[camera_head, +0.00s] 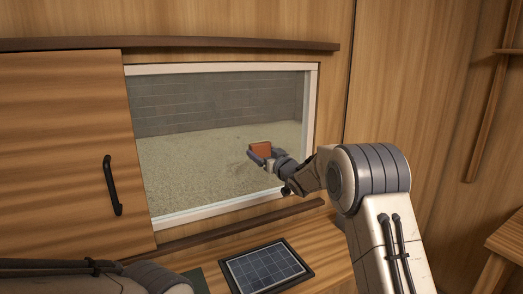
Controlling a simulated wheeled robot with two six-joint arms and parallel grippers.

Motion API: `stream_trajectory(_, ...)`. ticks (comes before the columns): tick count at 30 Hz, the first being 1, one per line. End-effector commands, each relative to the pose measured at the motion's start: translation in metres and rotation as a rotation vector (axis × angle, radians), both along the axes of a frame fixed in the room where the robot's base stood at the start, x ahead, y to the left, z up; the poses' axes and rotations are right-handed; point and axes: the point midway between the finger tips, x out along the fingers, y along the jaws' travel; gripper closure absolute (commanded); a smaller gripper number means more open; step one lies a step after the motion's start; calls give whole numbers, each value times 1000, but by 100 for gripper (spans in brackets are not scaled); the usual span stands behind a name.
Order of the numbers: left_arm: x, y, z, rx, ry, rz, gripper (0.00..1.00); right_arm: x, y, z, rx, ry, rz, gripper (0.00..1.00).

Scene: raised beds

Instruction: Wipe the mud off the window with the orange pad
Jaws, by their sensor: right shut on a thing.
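The window (200,110) has a white frame and looks out on gravel and a grey block wall. My right gripper (262,157) is shut on the orange pad (260,147) in front of the lower right part of the glass. I cannot tell whether the pad touches the pane. No mud patch stands out clearly on the glass; the gripper and arm hide a little of its lower right. Part of my left arm shows at the bottom left, but its gripper is out of view.
A wooden sliding panel (55,150) with a black handle (112,185) covers the left side of the opening. A framed dark blue gridded panel (266,268) lies on the wooden surface below the window. A wooden bench or table corner (508,240) stands at the right.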

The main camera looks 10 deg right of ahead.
Motion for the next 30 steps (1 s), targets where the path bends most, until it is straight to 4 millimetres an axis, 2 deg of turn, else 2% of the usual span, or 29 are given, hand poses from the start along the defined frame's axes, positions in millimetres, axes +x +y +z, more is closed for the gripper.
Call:
stream_trajectory(19,0,0,-25,0,0,0,100,-53,-17,0,-1,-1,0,54)
stream_trajectory(30,0,0,-25,0,0,0,100,-58,-18,1,-1,-1,1,54)
